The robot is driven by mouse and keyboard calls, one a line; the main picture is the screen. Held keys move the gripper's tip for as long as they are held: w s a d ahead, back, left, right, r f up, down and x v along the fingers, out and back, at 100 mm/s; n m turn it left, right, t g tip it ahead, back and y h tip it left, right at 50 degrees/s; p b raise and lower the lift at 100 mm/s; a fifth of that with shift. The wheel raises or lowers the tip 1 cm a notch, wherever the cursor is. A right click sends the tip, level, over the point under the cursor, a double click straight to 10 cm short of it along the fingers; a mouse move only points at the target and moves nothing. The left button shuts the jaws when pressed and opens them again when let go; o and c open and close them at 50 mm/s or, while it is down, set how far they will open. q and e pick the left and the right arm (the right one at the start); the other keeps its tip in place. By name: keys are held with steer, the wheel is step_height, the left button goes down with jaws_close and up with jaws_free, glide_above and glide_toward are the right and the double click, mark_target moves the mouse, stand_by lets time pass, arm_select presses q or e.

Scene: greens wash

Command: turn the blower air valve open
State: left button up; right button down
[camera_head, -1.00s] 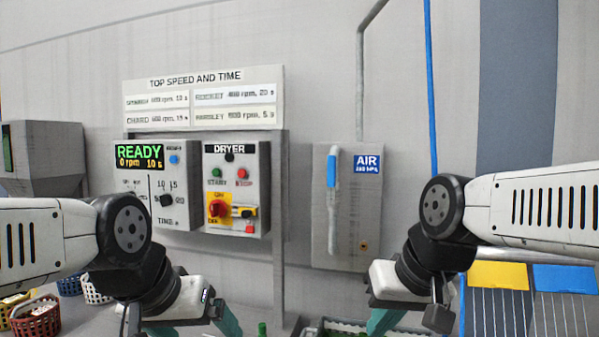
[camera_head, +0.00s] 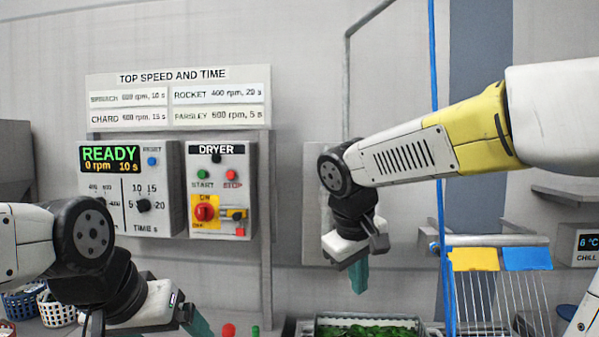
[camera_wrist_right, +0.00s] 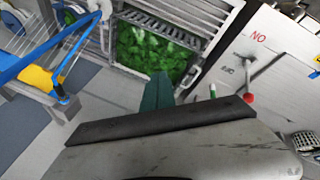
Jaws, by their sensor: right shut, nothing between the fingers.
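The grey air valve box (camera_head: 312,245) is on the wall right of the dryer panel. My right arm covers most of it in the head view, so its blue-gripped lever and AIR label are hidden. My right gripper (camera_head: 358,278) is in front of the box's lower right part, pointing down, shut and empty. Its teal fingers (camera_wrist_right: 158,92) also show together in the right wrist view. I cannot tell its distance from the lever. My left gripper (camera_head: 196,325) is low in front of the dryer panel, cut by the bottom edge, and its opening is unclear.
The dryer panel (camera_head: 218,160) and the READY display panel (camera_head: 110,160) are left of the valve box. A blue hose (camera_head: 433,110) hangs to the right. Below are a crate of greens (camera_head: 370,320), a rack with yellow (camera_head: 475,259) and blue tags, and baskets (camera_head: 55,310).

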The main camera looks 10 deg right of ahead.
steer(key=w+a+r+n+t+h, duration=0.1)
steer(key=w+a+r+h, duration=0.15)
steer(key=w, duration=0.35)
steer(key=w+a+r+n+h, duration=0.1)
steer(key=w+r+h, duration=0.3)
steer(key=w, duration=0.2)
steer(key=w+a+r+t+h, duration=0.3)
steer(key=a+r, duration=0.3)
steer(key=a, duration=0.1)
steer(key=w+a+r+t+h, duration=0.2)
steer(key=a+r+h, duration=0.1)
steer(key=a+r, duration=0.4)
steer(key=s+d+x, duration=0.1)
steer(key=s+x, duration=0.1)
steer(key=x, duration=1)
steer(key=shift+w+d+f, duration=0.15)
steer(key=shift+d+f, duration=0.1)
